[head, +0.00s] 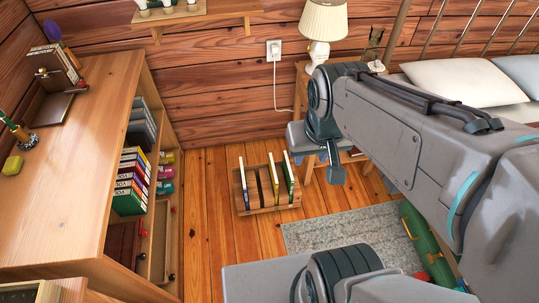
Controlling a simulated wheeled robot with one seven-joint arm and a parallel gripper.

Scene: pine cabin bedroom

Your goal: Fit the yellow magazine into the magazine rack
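The wooden magazine rack (268,209) stands on the floor in the middle of the head view. Several thin upright items show in it: a blue one with a pale edge (243,184) at the left, a pale-edged, yellowish one (273,181) right of the middle, and a green one (289,178) at the right. Dark slots show between the left and middle ones. I cannot tell for certain which is the yellow magazine. My gripper (336,172) hangs above and right of the rack, apart from it. Its fingers are small and partly hidden, so its opening and any hold are unclear.
A wooden shelf unit (95,150) with books and bins stands at the left. A nightstand with a lamp (322,25) and the bed are behind my arm. A grey rug (335,230) lies right of the rack, with a green object (424,240) at its edge. Floor left of the rack is clear.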

